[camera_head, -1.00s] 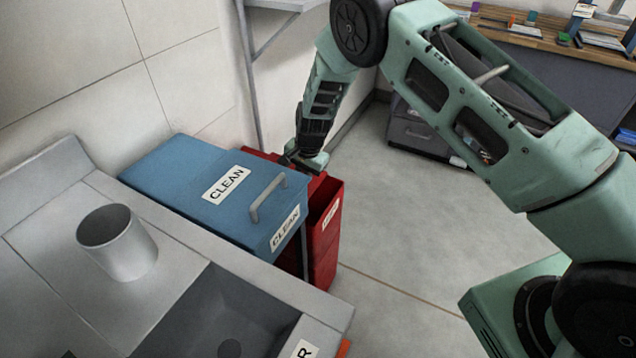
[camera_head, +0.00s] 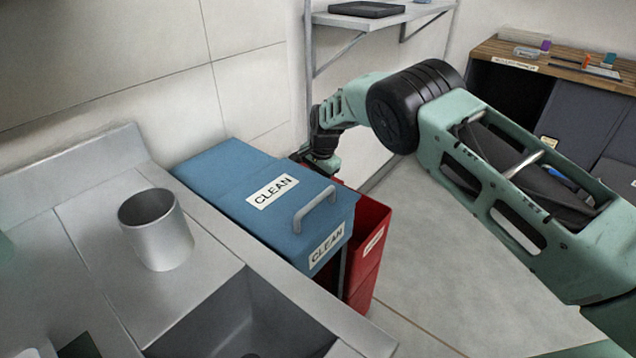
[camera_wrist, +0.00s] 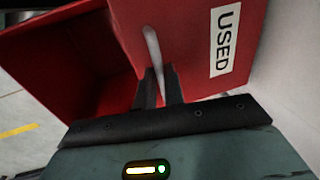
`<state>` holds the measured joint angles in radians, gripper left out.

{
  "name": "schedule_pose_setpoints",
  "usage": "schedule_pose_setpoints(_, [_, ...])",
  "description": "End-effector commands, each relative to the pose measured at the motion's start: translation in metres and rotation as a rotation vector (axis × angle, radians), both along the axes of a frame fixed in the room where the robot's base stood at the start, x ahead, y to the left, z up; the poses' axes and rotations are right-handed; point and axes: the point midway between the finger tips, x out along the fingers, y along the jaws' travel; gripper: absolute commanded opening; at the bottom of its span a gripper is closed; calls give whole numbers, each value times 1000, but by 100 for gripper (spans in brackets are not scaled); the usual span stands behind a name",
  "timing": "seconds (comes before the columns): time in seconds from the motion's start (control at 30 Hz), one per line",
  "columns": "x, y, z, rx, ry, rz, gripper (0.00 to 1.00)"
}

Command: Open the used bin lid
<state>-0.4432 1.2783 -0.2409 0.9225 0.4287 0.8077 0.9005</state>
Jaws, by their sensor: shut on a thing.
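The red used bin (camera_head: 371,262) stands behind the blue bin, its top open at the near end. In the wrist view, the red lid (camera_wrist: 195,32) bears a USED label (camera_wrist: 224,40) and is tilted up from the bin, whose dark red inside (camera_wrist: 75,70) shows at left. A pale bar handle (camera_wrist: 153,48) runs between the fingers of my gripper (camera_wrist: 160,76), which is shut on it. In the head view my gripper (camera_head: 322,166) is at the far end of the red bin. The blue bin hides most of the lid there.
The blue bin (camera_head: 238,176) labelled CLEAN, with a grey handle (camera_head: 315,207), stands shut close beside the red bin. A steel counter with a sink (camera_head: 240,325) and a metal cup (camera_head: 156,230) is in front. A wall shelf (camera_head: 385,15) hangs above. Floor at right is clear.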

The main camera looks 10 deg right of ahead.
Motion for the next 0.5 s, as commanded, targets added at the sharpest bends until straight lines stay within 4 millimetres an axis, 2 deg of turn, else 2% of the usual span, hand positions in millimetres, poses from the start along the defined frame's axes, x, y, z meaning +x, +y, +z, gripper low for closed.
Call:
schedule_pose_setpoints(0.17, [0,0,0,-1,-1,0,0])
schedule_pose_setpoints(0.2, [0,0,0,-1,-1,0,16])
schedule_pose_setpoints(0.27, [0,0,0,-1,-1,0,33])
schedule_pose_setpoints(0.5, [0,0,0,0,0,0,33])
